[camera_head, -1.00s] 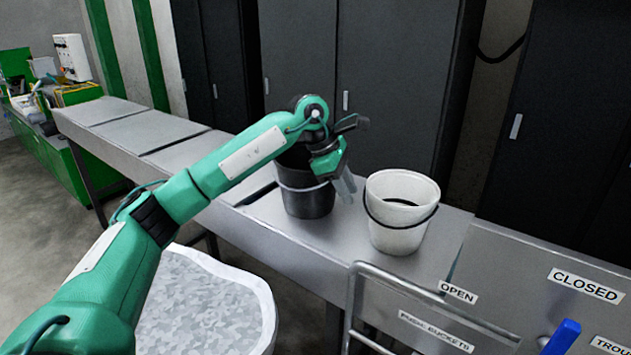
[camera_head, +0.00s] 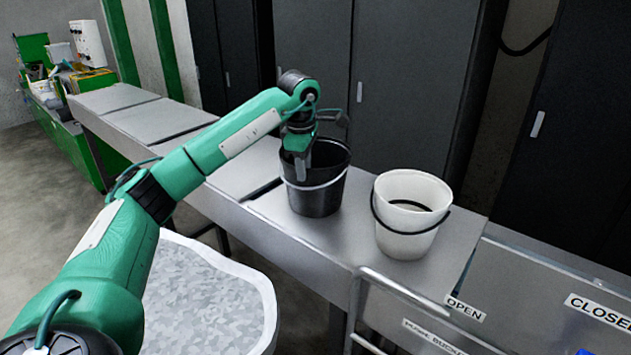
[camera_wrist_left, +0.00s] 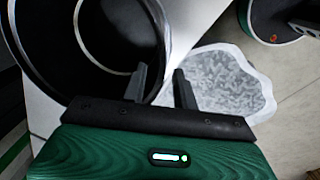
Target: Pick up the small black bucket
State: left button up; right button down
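The small black bucket (camera_head: 316,196) stands upright on the grey metal counter, with a pale handle band around its upper part. In the left wrist view, the black bucket (camera_wrist_left: 85,50) fills the upper left, seen from above into its mouth. My left gripper (camera_head: 302,168) points down at the bucket's near rim. In the left wrist view the fingers of my left gripper (camera_wrist_left: 160,85) are apart, one over the bucket's rim side and one outside it. My right gripper is not in view.
A white bucket (camera_head: 408,240) with a dark handle stands on the counter (camera_head: 262,213) to the right. A white-rimmed bin with grey speckled filling (camera_head: 205,300) is below the counter's front. A metal rail (camera_head: 400,290) is at the front right. Dark cabinets (camera_head: 410,80) stand behind.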

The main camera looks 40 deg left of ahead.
aim_at(306, 190)
pick_arm(q)
jog(key=f+p, duration=0.1)
jog(key=f, duration=0.1)
jog(key=w+f+p, duration=0.1)
jog(key=f, duration=0.1)
jog(key=shift+f, duration=0.35)
jog(key=shift+f+p, duration=0.3)
jog(key=shift+f, duration=0.2)
grip_shut()
